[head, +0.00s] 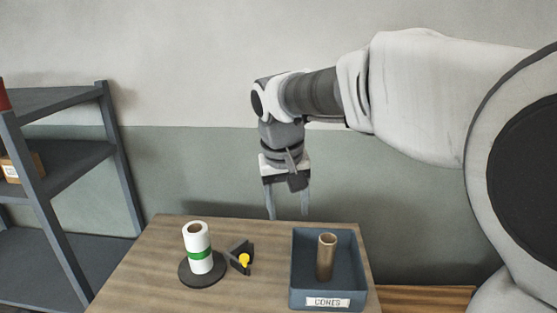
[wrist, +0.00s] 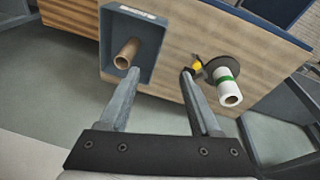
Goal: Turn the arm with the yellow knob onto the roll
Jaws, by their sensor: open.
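A white roll with a green band (head: 198,248) stands upright on a round dark base (head: 203,282) on the wooden table. Just right of it is a small dark arm (head: 238,256) with a yellow knob (head: 244,260); the arm appears apart from the roll. The wrist view also shows the roll (wrist: 228,88) and the yellow knob (wrist: 197,64). My gripper (head: 288,216) is open and empty, pointing down above the table's back edge. In the wrist view its fingers (wrist: 162,72) are spread, with the right fingertip overlapping the dark arm in the picture.
A blue tray (head: 298,289) labelled "CORES" stands at the right of the table with a brown cardboard core (head: 326,257) upright in it. A grey shelf (head: 75,158) with a box is at the left. Bare tabletop (head: 150,265) lies left of the roll.

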